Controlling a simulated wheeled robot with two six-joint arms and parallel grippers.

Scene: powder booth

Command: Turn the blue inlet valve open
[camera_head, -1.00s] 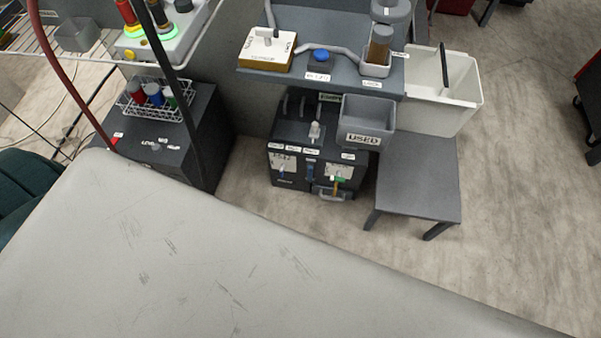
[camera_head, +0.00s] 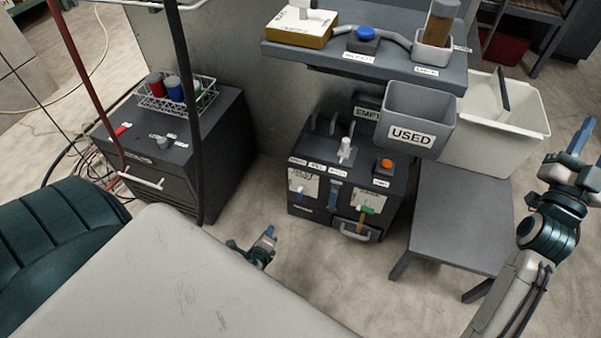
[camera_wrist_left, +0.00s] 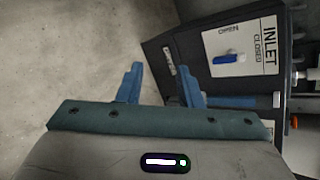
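The blue inlet valve (camera_head: 300,192) is on the front of a black unit (camera_head: 322,222) on the floor. In the left wrist view, its blue lever (camera_wrist_left: 230,59) sits on a white plate marked INLET, OPEN and CLOSED. The lever lies across the picture, its blue end away from the INLET lettering. My left gripper (camera_head: 267,238) is low, left of the unit and apart from the valve. In its wrist view its blue fingers (camera_wrist_left: 161,80) are apart with nothing between them. My right gripper (camera_head: 582,146) is at the right edge; its finger gap is unclear.
A green-handled valve (camera_head: 367,210) and an orange button (camera_head: 386,164) are on the same unit. A grey USED bin (camera_head: 418,118) and a stool (camera_head: 464,205) stand right of it. A black cabinet (camera_head: 221,140) stands left. The floor before the unit is clear.

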